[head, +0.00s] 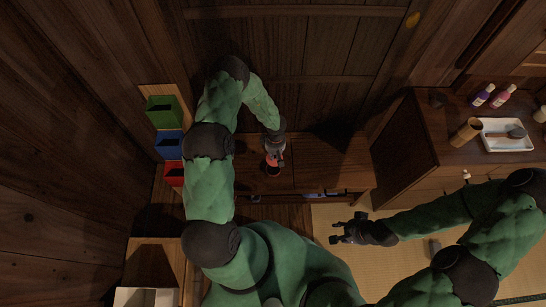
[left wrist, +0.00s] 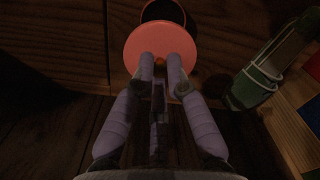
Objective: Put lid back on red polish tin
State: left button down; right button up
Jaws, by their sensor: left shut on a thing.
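The red polish tin (head: 273,171) stands on the wooden cabinet top below my left gripper (head: 274,158). In the left wrist view the tin (left wrist: 163,10) shows as a dark round opening with a red rim at the top edge. My left gripper (left wrist: 160,68) is shut on the salmon-red round lid (left wrist: 160,42). The lid overlaps the near part of the tin in that view and is off-centre from it, so part of the opening shows. I cannot tell the height between them. My right gripper (head: 338,232) is open and empty, away from the tin.
Green (head: 162,112), blue (head: 168,146) and red (head: 174,174) bins stand left of my left arm. At right, a cabinet bears a white tray (head: 507,145), a wooden cup (head: 466,132) and small bottles (head: 483,95). The cabinet top (head: 330,160) right of the tin is clear.

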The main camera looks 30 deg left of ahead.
pick_arm(q)
jog(key=shift+s+a+f+n, duration=0.1)
jog(key=shift+s+f+n, duration=0.15)
jog(key=shift+f, duration=0.35)
jog(key=shift+s+a+f+n, duration=0.15)
jog(key=shift+f+n, duration=0.2)
jog(key=shift+f, duration=0.2)
notch_tip(320, 180, down, 4)
jog(key=b, duration=0.5)
jog(key=shift+d+f, duration=0.1)
jog(key=shift+f, duration=0.1)
jog(key=shift+f+b, duration=0.4)
jog(key=shift+f, duration=0.55)
jog(key=shift+p, duration=0.7)
jog(key=shift+f+p, duration=0.15)
jog(key=shift+p, duration=0.25)
dwell(1.0)
jog(key=c, duration=0.7)
grip_release()
